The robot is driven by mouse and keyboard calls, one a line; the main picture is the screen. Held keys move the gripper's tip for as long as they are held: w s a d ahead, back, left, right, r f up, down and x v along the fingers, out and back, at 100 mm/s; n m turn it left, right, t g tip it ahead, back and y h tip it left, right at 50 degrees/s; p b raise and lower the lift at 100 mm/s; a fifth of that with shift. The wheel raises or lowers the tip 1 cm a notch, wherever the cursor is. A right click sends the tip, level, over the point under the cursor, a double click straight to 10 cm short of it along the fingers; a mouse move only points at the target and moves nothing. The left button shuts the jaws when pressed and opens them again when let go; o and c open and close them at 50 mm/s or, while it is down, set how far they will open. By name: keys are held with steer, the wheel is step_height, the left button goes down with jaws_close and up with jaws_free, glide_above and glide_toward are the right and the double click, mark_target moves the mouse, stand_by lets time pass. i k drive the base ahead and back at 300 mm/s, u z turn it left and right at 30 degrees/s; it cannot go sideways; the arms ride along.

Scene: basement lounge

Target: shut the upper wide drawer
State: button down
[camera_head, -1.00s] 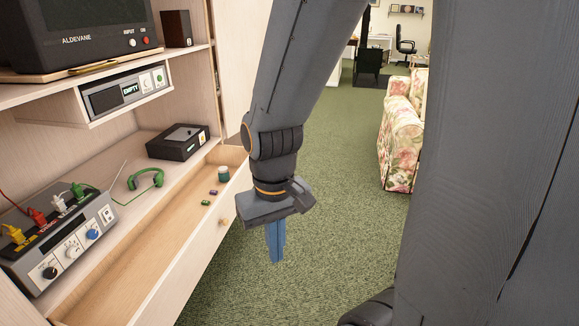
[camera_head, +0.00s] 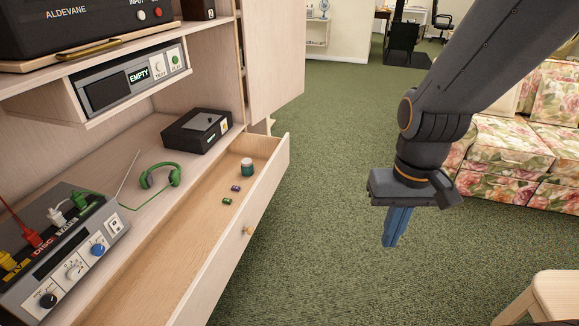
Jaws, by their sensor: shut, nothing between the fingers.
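The upper wide drawer (camera_head: 262,211) stands pulled out from the pale wooden wall unit at the left of the view. Its front carries a round wooden knob (camera_head: 247,230). Inside it lie a teal jar (camera_head: 247,167), a purple item (camera_head: 236,188) and a green item (camera_head: 227,201). My gripper (camera_head: 394,243) hangs over the green carpet to the right of the drawer front, fingers down, shut and empty. It is clear of the drawer and does not touch it. The near end of the drawer runs out of view at the bottom.
On the shelf above the drawer are green headphones (camera_head: 160,177), a black box (camera_head: 196,131) and a grey device with plugs (camera_head: 76,254). A stool (camera_head: 557,294) stands at the lower right and a floral sofa (camera_head: 505,145) at the right. Carpet between drawer and stool is free.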

mark_target(179, 274)
steer(key=u, duration=0.25)
steer(key=i, duration=0.95)
steer(key=u, duration=0.55)
